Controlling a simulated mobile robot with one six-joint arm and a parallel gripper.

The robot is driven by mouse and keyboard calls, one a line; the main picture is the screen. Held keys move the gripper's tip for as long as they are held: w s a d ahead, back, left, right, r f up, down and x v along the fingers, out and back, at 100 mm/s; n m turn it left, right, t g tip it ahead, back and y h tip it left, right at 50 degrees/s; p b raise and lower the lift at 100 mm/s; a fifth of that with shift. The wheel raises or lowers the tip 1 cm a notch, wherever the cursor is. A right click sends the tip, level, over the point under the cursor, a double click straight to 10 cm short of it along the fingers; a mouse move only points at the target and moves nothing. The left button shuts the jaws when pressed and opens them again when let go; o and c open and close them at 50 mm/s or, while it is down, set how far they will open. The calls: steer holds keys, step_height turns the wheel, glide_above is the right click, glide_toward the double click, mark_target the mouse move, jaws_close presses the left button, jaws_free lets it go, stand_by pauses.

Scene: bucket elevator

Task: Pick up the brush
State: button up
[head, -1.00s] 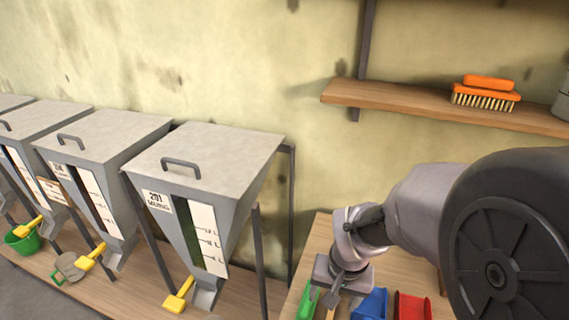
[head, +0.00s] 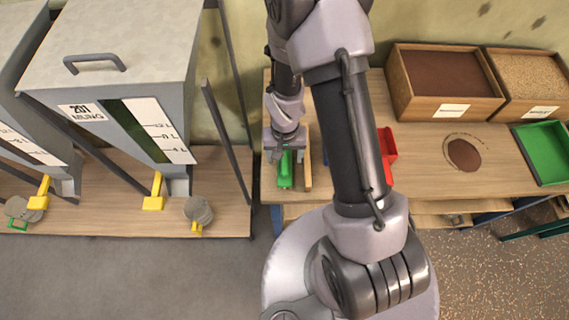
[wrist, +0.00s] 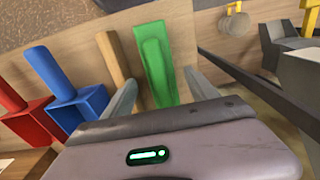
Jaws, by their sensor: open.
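The orange brush with pale bristles, seen earlier on the wall shelf, is in neither current view. My gripper (head: 284,156) is open over the left end of the wooden bench. In the wrist view, its fingers (wrist: 162,92) are spread, with nothing held. A long green tool (wrist: 156,65) lies between and beyond the fingertips, and a wooden stick (wrist: 113,62) lies beside it. I cannot tell whether the fingers touch either one. The green tool also shows in the head view (head: 285,170), below the gripper.
A blue scoop (wrist: 82,102) and a red scoop (wrist: 30,118) lie beside the stick. Two wooden bins (head: 447,80) and a green tray (head: 543,152) stand right. Grey hoppers (head: 115,60) stand left.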

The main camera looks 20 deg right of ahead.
step_height(320, 180, down, 2)
steer(key=shift+w, duration=0.1)
steer(key=shift+r, duration=0.1)
steer(key=c, duration=1.3)
